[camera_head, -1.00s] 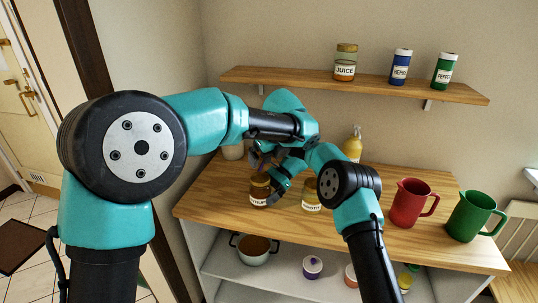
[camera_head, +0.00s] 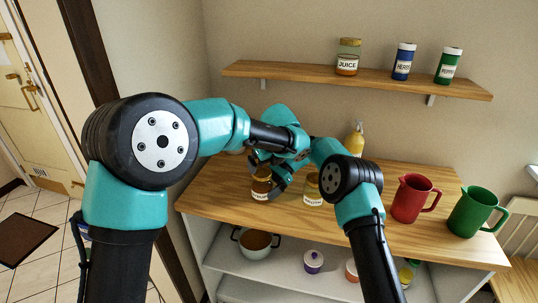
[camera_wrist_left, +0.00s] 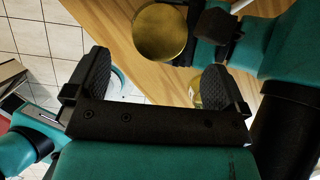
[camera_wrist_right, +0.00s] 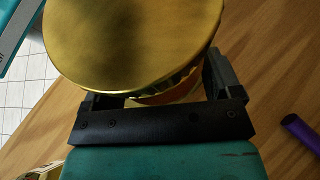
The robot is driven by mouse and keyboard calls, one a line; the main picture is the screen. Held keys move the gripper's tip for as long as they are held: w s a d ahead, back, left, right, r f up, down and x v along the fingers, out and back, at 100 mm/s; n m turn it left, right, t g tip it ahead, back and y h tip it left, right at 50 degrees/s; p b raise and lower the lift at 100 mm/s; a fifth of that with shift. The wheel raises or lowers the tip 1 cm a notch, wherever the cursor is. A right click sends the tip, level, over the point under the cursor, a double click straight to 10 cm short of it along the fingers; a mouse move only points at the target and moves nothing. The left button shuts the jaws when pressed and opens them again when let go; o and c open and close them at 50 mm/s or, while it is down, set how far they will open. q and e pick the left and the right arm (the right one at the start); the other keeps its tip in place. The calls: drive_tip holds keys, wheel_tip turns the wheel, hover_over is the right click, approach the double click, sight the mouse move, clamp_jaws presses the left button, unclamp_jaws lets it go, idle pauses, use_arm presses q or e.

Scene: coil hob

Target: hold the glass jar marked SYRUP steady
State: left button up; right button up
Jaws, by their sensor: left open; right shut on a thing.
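A glass jar (camera_head: 261,184) with a gold lid, brown contents and a white label stands on the wooden counter. Its label is too small to read surely. My right gripper (camera_head: 271,187) is shut on this jar from its right side. In the right wrist view the gold lid (camera_wrist_right: 135,40) fills the top, above the fingers. My left gripper (camera_head: 256,159) is open and empty, just behind and above the jar. In the left wrist view the lid (camera_wrist_left: 160,33) lies beyond the parted fingers (camera_wrist_left: 158,82), outside them.
A second labelled jar (camera_head: 312,189) stands close on the right. A red jug (camera_head: 411,198), a green jug (camera_head: 470,211) and a yellow bottle (camera_head: 355,139) share the counter (camera_head: 225,205). A pot (camera_head: 255,243) sits on the shelf below. The counter's front edge is near the jars.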

sight(262, 172)
use_arm(q)
drive_tip(key=shift+x, duration=2.6)
drive_tip(key=shift+s, duration=0.1)
drive_tip(key=shift+c, duration=0.2)
drive_tip(key=c, duration=1.1)
drive_tip(key=shift+o, duration=0.2)
drive_tip(key=m+h, duration=0.1)
drive_tip(key=m, duration=0.4)
drive_tip(key=shift+a+t+h, duration=0.2)
drive_tip(key=shift+t+h, duration=0.1)
drive_tip(key=shift+h, duration=0.1)
drive_tip(key=shift+a+m+h, duration=0.1)
drive_tip(key=shift+m+h, duration=0.4)
drive_tip(key=shift+m, duration=0.85)
drive_tip(key=shift+a+m+h, duration=0.1)
drive_tip(key=shift+m+h, duration=0.4)
drive_tip(key=shift+m, duration=0.85)
drive_tip(key=o, duration=0.8)
